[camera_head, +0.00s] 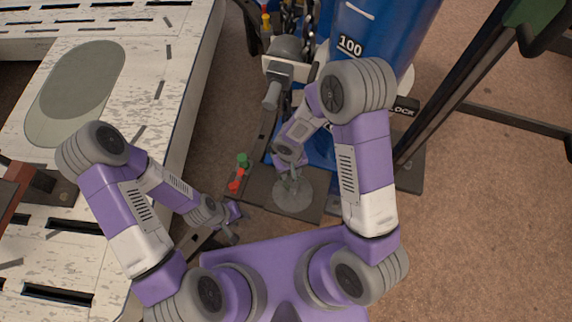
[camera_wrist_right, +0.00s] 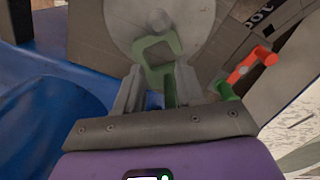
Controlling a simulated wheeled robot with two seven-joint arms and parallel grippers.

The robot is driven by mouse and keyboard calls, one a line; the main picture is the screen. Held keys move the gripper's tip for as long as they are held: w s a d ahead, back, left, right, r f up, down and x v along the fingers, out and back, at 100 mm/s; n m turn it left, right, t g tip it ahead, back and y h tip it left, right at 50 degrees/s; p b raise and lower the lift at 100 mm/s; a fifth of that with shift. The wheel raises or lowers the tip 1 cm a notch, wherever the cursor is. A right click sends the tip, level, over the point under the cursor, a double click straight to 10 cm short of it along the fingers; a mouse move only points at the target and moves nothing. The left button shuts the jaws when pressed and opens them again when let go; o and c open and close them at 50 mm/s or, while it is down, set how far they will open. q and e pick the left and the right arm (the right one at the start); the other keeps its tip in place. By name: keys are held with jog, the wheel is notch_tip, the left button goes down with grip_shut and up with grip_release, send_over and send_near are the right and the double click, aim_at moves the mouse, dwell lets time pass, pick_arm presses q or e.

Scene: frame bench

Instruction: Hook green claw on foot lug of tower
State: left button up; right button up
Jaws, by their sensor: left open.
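A green claw (camera_wrist_right: 160,50), C-shaped, stands between the fingertips of my right gripper (camera_wrist_right: 160,75) in the right wrist view. The fingers appear shut on its shank. Its hook lies over a round grey foot plate (camera_wrist_right: 110,20), close to a small round knob (camera_wrist_right: 158,20) that looks like the foot lug; I cannot tell whether they touch. In the head view my right gripper (camera_head: 291,170) is above this plate (camera_head: 293,195) at the foot of the blue tower (camera_head: 375,35), and hides the claw. My left gripper (camera_head: 234,220) is open and empty, left of the plate.
A red handle (camera_head: 236,184) and a green handle (camera_head: 242,159) sit left of the foot plate; both also show in the right wrist view. A worn white bench (camera_head: 185,80) fills the left. A dark metal post (camera_head: 450,95) stands right. Carpet is clear at far right.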

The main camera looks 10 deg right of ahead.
jog(key=shift+o, duration=1.2)
jog(key=shift+w, duration=0.15)
jog(key=shift+o, duration=0.4)
jog(key=shift+a+r, duration=0.15)
jog(key=shift+r, duration=0.1)
notch_tip(320, 180, up, 7)
jog(key=p, duration=0.3)
jog(key=shift+r, duration=0.2)
